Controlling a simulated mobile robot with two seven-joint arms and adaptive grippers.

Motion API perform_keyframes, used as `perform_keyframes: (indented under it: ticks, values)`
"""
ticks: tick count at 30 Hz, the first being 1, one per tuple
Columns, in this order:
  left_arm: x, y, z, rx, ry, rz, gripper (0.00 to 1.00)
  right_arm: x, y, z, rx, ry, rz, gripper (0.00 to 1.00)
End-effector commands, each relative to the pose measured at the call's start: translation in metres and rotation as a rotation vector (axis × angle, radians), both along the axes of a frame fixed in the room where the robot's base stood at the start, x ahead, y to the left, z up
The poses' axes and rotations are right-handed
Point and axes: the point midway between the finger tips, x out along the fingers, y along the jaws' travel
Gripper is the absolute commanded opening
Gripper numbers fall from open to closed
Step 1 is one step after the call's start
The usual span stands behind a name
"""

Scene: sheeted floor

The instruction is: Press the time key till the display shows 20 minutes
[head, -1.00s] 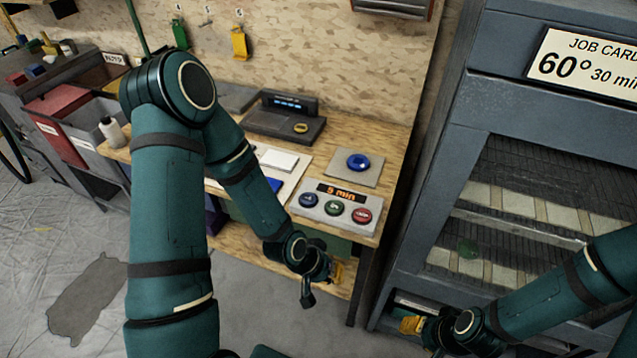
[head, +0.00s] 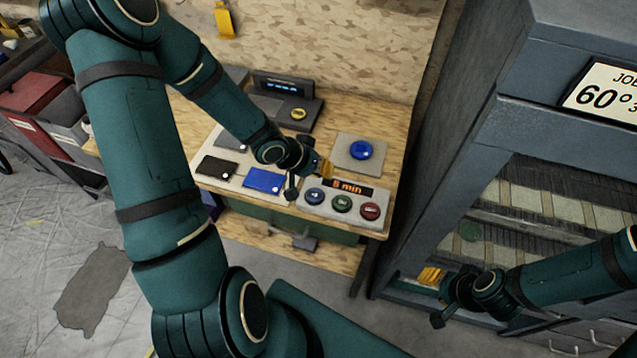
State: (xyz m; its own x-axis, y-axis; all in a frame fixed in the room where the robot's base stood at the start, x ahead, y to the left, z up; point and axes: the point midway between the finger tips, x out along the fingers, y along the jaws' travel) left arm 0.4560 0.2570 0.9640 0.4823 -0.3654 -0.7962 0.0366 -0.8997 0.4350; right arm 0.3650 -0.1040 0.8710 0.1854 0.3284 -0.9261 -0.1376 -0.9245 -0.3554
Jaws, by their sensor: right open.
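The grey timer panel (head: 329,211) lies near the front right of the wooden bench. Its small orange display (head: 348,187) seems to read 5 min. Below the display are a blue key (head: 316,196), a green key (head: 342,204) and a red key (head: 370,211); their labels are too small to read. My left gripper (head: 309,180) is over the panel's upper left, close to the blue key; I cannot tell whether it touches the panel. My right gripper (head: 435,297) is open and empty in front of the grey cabinet, away from the panel.
A separate plate with a large blue button (head: 361,150) sits behind the panel. A dark device (head: 285,108) stands at the back. A black notebook (head: 219,168) and a blue one (head: 263,180) lie left. The cabinet (head: 530,125) with a job card (head: 610,95) stands right.

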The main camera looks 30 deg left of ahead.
Motion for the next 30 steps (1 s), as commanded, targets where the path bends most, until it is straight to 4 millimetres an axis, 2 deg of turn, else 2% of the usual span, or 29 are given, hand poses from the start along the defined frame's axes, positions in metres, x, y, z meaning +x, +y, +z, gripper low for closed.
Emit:
perform_keyframes:
  ticks: [5,19,23,30]
  values:
    - [0.001,0.006,0.005,0.007,-0.005,0.002,0.00,0.001,0.000,0.002,0.000,-0.002,-0.002,0.47]
    - [0.001,0.005,0.001,0.008,-0.006,0.001,0.00,0.000,0.000,-0.002,-0.001,0.000,-0.001,0.47]
    - [0.001,0.005,-0.007,0.007,-0.006,0.001,0.00,0.000,0.000,-0.011,-0.002,0.000,-0.002,0.47]
    - [0.001,0.005,-0.029,0.008,-0.006,0.001,0.00,0.000,0.001,-0.041,-0.007,0.003,0.000,0.47]
